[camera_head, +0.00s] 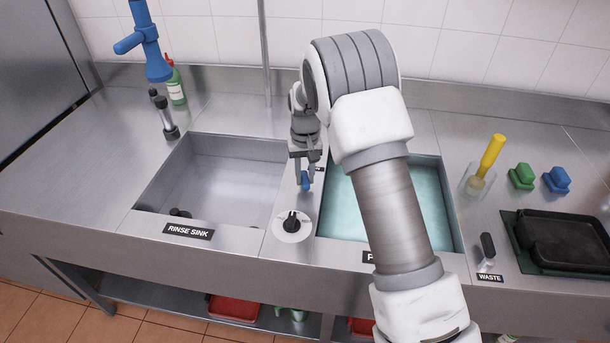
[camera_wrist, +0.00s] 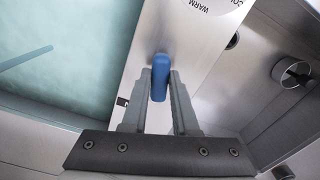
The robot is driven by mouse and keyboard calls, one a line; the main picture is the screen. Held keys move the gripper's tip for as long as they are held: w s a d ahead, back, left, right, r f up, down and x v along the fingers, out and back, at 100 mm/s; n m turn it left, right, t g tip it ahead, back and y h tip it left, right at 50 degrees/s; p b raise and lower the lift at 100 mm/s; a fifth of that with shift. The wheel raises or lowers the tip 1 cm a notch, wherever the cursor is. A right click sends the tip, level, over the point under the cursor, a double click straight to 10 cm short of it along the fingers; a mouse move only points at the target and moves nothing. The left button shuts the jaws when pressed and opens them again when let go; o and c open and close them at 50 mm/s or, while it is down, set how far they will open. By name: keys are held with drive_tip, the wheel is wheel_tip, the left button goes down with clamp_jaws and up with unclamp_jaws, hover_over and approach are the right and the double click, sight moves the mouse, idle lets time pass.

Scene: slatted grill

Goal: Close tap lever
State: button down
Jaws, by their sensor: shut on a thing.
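The blue lever (camera_wrist: 160,75) stands on the metal strip between the two sinks in the wrist view. It also shows as a small blue piece (camera_head: 305,181) in the head view, below my gripper. My gripper (camera_wrist: 160,92) has its two grey fingers on either side of the blue lever and is shut on it. In the head view my gripper (camera_head: 306,172) points down at the divider, and my arm hides part of the right sink. The lever's base is hidden.
A black knob on a white dial (camera_head: 291,224) sits in front of the lever. A blue spray head (camera_head: 155,62) hangs at the upper left. A black tray (camera_head: 570,240) lies at right.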

drive_tip(key=shift+a, duration=0.1)
drive_tip(key=m, duration=0.1)
drive_tip(key=a+m, duration=0.1)
drive_tip(key=m, duration=0.1)
drive_tip(key=c, duration=0.7)
unclamp_jaws()
wheel_tip(320, 180, up, 18)
drive_tip(key=shift+f, duration=0.25)
